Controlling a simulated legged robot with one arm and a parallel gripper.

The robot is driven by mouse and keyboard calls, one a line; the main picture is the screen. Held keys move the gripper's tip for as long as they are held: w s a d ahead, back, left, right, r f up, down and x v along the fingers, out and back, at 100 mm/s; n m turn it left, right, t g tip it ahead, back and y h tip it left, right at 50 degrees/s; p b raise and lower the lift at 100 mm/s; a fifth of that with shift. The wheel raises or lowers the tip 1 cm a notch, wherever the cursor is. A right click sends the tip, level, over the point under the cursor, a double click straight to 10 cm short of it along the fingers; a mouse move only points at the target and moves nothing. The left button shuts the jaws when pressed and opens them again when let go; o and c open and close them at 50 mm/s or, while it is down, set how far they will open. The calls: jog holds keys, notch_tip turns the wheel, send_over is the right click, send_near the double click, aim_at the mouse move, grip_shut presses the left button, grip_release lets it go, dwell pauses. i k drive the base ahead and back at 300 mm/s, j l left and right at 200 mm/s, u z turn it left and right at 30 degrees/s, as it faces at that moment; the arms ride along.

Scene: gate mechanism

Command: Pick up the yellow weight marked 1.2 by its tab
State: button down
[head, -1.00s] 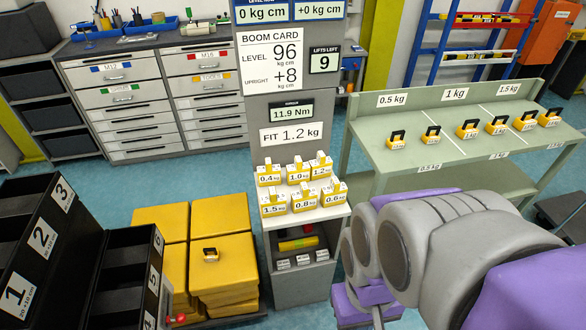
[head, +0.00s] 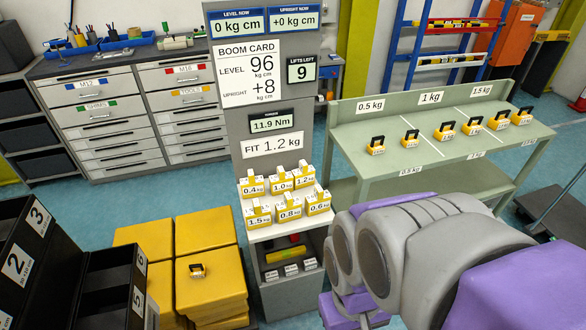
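The yellow weight marked 1.2 kg (head: 305,178) stands in the back row, at the right end, on the white shelf of the grey column in the head view. It has a white label face and a yellow upright tab on top. The 1.0 kg weight (head: 282,182) is to its left, and the 0.6 kg weight (head: 318,205) is in front of it. My arm, grey and purple, fills the lower right, right of the shelf. My gripper's fingers do not show, so their state is hidden.
The shelf (head: 281,230) also holds 0.4, 1.5 and 0.8 kg weights. A green bench (head: 400,166) with several black-tabbed yellow weights is at right. Yellow slabs (head: 208,295) and black numbered bins (head: 105,285) stand at left. Blue floor shows between.

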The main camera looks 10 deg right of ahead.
aim_at(304, 177)
jog(key=i+j, duration=0.1)
jog(key=i, duration=0.3)
jog(key=i+j, duration=0.1)
jog(key=i, duration=0.35)
jog(key=k+j+u, duration=0.05)
